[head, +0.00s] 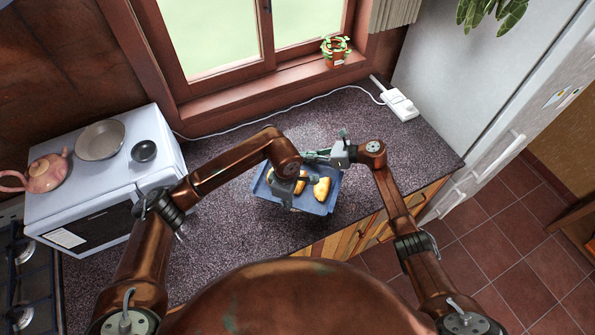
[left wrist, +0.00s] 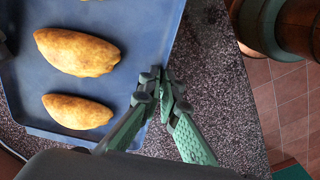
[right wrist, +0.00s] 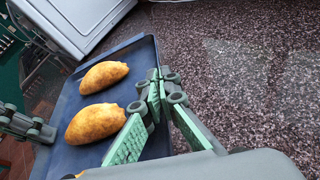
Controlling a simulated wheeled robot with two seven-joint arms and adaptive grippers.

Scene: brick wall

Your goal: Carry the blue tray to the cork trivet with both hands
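The blue tray (head: 322,208) lies on or just above the speckled counter and carries golden bread rolls (head: 321,189); I cannot tell if it touches the counter. My left gripper (head: 283,200) is at its near side, and in the left wrist view its fingers (left wrist: 162,92) close on the tray rim (left wrist: 105,106). My right gripper (head: 308,156) is at the far side; in the right wrist view its fingers (right wrist: 160,92) pinch the rim (right wrist: 142,55). My arms partly cover the tray. I do not see a cork trivet in any view.
A white oven (head: 110,190) with a teapot (head: 47,173), a plate (head: 100,140) and a dark bowl (head: 144,151) stands left. The counter (head: 410,140) is clear to the tray's right, ending at a front edge.

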